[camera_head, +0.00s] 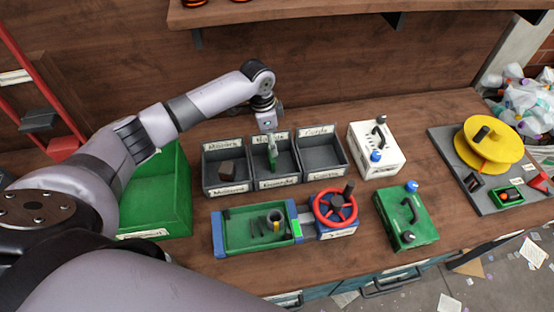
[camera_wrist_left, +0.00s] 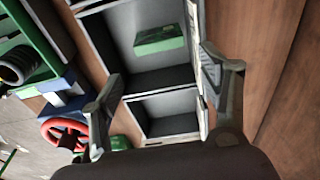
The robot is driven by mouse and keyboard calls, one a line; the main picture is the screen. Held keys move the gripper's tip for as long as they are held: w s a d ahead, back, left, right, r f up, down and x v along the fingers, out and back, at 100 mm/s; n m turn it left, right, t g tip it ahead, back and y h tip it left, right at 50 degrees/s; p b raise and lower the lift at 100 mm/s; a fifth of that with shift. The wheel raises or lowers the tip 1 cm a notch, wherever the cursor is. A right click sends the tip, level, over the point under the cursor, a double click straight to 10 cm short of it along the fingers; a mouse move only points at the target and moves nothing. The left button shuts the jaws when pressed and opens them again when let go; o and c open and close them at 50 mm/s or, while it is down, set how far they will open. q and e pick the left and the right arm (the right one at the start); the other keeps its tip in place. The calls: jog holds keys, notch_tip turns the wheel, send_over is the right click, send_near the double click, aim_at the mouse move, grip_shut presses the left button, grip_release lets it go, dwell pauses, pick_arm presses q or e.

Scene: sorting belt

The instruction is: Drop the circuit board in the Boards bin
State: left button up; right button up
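The green circuit board (camera_head: 272,156) is at the middle one of three grey bins (camera_head: 274,183), and its label is too blurred to read surely. In the left wrist view the board (camera_wrist_left: 159,40) shows inside the bin outline, tilted and apart from my fingers. I cannot tell whether it rests on the bin floor. My left gripper (camera_head: 270,133) is above this bin, pointing down. In the wrist view its two fingers (camera_wrist_left: 165,88) are spread wide with nothing between them. My right gripper is not in view.
The left bin (camera_head: 224,188) holds a dark brown block; the right bin (camera_head: 322,172) looks empty. In front are a green tray (camera_head: 228,238) and a red wheel (camera_head: 334,208). A white case (camera_head: 372,155) and a green case (camera_head: 405,228) stand to the right. A green crate (camera_head: 160,200) is at left.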

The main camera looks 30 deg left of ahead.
pick_arm(q)
jog(key=shift+o, duration=0.9)
notch_tip(320, 180, up, 12)
jog(key=a, duration=0.1)
jog(key=shift+s, duration=0.45)
jog(key=shift+a, duration=0.1)
